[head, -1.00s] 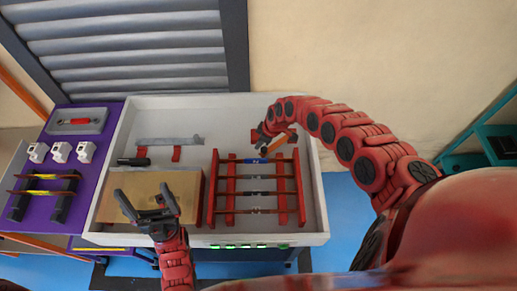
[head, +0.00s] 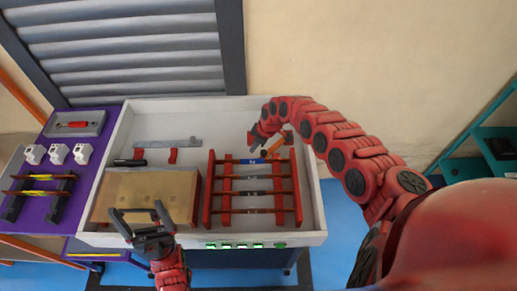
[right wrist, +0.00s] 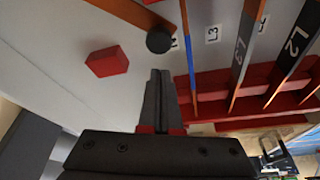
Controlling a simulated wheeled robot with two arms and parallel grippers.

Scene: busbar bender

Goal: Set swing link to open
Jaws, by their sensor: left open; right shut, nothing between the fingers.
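An orange-brown bar with a dark round knob at one end, which looks like the swing link (head: 276,146), sits at the back of the red rack in the head view. It also shows in the right wrist view (right wrist: 138,14), slanting down to its dark knob. My right gripper (head: 256,141) is beside the bar, to its left in the head view. In the right wrist view its fingers (right wrist: 160,75) are shut and empty, just below the knob; I cannot tell whether they touch it. My left gripper (head: 138,212) is open and empty over the front of the tan block.
The red rack (head: 208,190) holds several labelled bars. A red block (right wrist: 107,62) lies left of the knob in the right wrist view. The white tray (head: 110,150) also holds a tan block (head: 150,190) and a grey strip (head: 165,143). A purple panel (head: 85,160) adjoins at left.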

